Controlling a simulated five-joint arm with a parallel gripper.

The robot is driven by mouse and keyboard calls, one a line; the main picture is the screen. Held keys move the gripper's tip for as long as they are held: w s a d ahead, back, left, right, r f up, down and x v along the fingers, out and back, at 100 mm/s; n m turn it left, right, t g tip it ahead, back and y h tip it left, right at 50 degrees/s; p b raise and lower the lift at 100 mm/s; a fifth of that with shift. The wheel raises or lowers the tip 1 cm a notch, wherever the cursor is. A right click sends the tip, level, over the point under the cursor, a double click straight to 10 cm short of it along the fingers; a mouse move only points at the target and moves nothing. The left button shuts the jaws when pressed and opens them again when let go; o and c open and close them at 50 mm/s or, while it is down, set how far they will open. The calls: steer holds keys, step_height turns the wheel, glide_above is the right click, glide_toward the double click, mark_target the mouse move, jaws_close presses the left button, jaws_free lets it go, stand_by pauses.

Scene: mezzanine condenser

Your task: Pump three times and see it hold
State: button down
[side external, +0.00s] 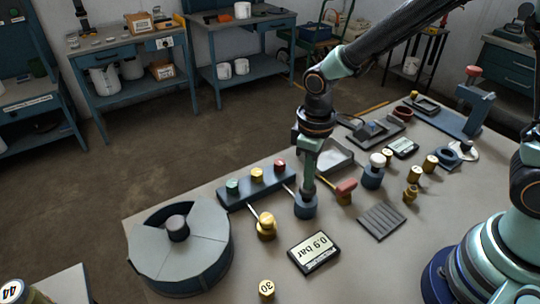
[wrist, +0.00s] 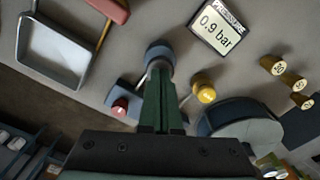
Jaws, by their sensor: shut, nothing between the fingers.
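My gripper (side external: 308,188) points down with its fingers together, at the top of a short blue cylinder (side external: 305,208). In the wrist view the fingers (wrist: 159,75) end at this same blue cylinder (wrist: 158,52); they seem to touch its top, but the exact contact is hidden. A black-framed display (side external: 314,252) lies in front and reads 0.9 bar; it also shows in the wrist view (wrist: 219,26). I cannot tell how far any plunger is pressed.
A blue bar (side external: 236,200) with green, yellow and red knobs stands behind left. A yellow valve (side external: 266,226) and a large grey drum (side external: 211,219) are to the left. A red-handled tool (side external: 345,187) and a ribbed dark pad (side external: 382,221) are to the right.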

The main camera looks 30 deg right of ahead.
steer(key=shift+r, duration=1.95)
steer(key=shift+d+r, duration=0.15)
steer(key=shift+r, duration=0.05)
steer(key=s+d+r+m+t, duration=0.2)
steer(key=d+r+m, duration=0.1)
steer(key=d+r, duration=0.3)
steer(key=s+d+r+m+t, duration=0.3)
steer(key=d+r, duration=0.3)
steer(key=shift+s+r+t, duration=0.15)
steer(key=shift+s+t, duration=0.1)
steer(key=shift+t, duration=0.05)
